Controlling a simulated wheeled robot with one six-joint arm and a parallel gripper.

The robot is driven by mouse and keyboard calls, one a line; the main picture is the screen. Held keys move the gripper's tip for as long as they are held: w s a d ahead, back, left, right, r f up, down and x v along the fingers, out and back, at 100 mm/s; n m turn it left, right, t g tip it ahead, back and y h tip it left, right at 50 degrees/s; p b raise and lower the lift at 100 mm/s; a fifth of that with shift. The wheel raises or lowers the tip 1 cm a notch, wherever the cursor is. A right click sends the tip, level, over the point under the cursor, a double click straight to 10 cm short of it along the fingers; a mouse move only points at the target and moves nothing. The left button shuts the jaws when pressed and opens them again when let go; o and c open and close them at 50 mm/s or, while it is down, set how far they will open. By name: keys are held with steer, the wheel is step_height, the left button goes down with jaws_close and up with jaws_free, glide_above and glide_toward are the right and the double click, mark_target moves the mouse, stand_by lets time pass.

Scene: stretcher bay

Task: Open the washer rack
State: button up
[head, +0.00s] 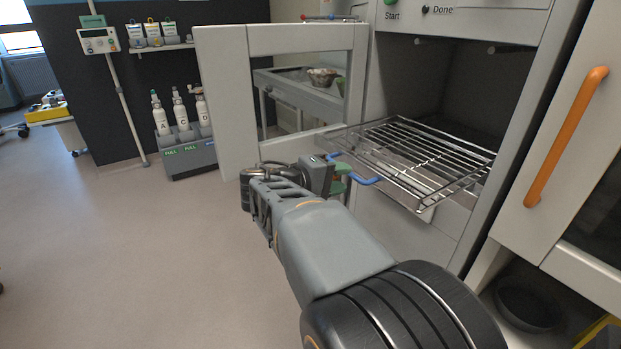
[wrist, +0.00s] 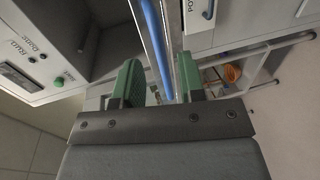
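The washer rack (head: 420,160) is a silver wire shelf in the open washer cavity, its front part sticking out past the washer front. A blue handle (head: 365,181) runs along its front edge. My gripper (head: 341,177) is at this handle, with its green fingers spread apart. In the wrist view the blue handle (wrist: 154,40) passes between the two fingers of my gripper (wrist: 158,84), with gaps showing beside it. Part of the handle is hidden behind the fingers in the head view.
The washer door (head: 226,100) stands open at the left, close to my wrist. A cabinet with an orange handle (head: 566,135) is at the right. The floor (head: 150,260) at the left is clear.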

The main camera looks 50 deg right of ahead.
steer(key=p+v, duration=0.1)
steer(key=v, duration=0.8)
steer(key=shift+a+p, duration=0.15)
steer(key=shift+p, duration=0.15)
steer(key=shift+r, duration=0.15)
steer(key=a+r+n+t+y+p, duration=0.1)
steer(key=a+r+y+p, duration=0.3)
steer(key=p, duration=0.5)
steer(key=a+r+n+t+y+p, duration=0.1)
steer(key=a+r+t+y+p, duration=0.3)
steer(key=a+y+p, duration=0.2)
steer(key=a+r+n+t+y+p, duration=0.1)
steer(key=a+r+y+p, duration=0.3)
steer(key=a+p, duration=0.4)
steer(key=t+y+p, duration=0.1)
steer(key=p, duration=0.4)
steer(key=shift+w, duration=0.2)
